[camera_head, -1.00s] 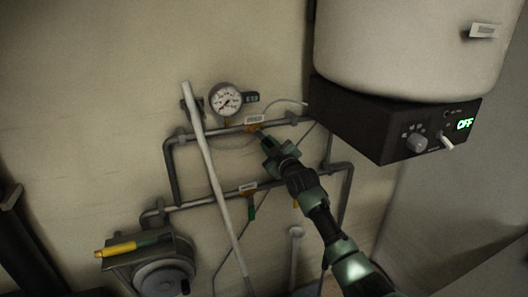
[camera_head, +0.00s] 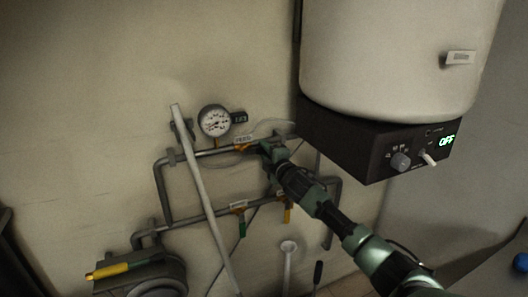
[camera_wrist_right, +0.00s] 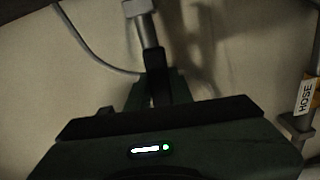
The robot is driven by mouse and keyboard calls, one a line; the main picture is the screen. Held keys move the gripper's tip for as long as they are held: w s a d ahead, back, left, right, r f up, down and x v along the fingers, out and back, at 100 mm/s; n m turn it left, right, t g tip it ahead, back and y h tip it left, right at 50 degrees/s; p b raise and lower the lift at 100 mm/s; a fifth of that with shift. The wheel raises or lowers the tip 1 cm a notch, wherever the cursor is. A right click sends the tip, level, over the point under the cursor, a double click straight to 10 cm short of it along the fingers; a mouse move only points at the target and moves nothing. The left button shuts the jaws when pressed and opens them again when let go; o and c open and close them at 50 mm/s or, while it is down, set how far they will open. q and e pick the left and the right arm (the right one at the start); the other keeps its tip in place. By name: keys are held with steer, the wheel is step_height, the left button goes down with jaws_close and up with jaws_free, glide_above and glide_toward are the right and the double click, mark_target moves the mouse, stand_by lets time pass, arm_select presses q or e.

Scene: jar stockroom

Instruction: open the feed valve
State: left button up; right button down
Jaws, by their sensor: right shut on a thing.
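The feed valve (camera_head: 243,148) sits on the upper grey pipe (camera_head: 212,153), under a white label (camera_head: 243,139) whose print is hard to read here. My right gripper (camera_head: 267,150) is just right of the valve body, close against the pipe. It is shut on the valve's handle, which its fingers mostly hide. In the right wrist view a dark narrow piece (camera_wrist_right: 157,85) stands between the fingers, below a grey pipe end (camera_wrist_right: 148,32). The handle seems to lie nearly along the pipe. My left gripper is not in view.
A round gauge (camera_head: 214,121) stands above the pipe. A pale rod (camera_head: 203,190) leans across the pipes. A tank (camera_head: 395,60) on a black control box (camera_head: 345,147) showing "OFF" overhangs at right.

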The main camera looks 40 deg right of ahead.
steer(key=shift+r+n, duration=0.25)
steer(key=shift+n, duration=0.25)
steer(key=c, duration=1.2)
jaws_free()
steer(key=shift+c, duration=0.2)
steer(key=shift+s+a+f, duration=0.1)
steer(key=shift+s+f, duration=0.05)
steer(key=shift+s, duration=0.1)
steer(key=b+v, duration=0.2)
steer(key=v, duration=0.5)
steer(key=shift+s, duration=0.1)
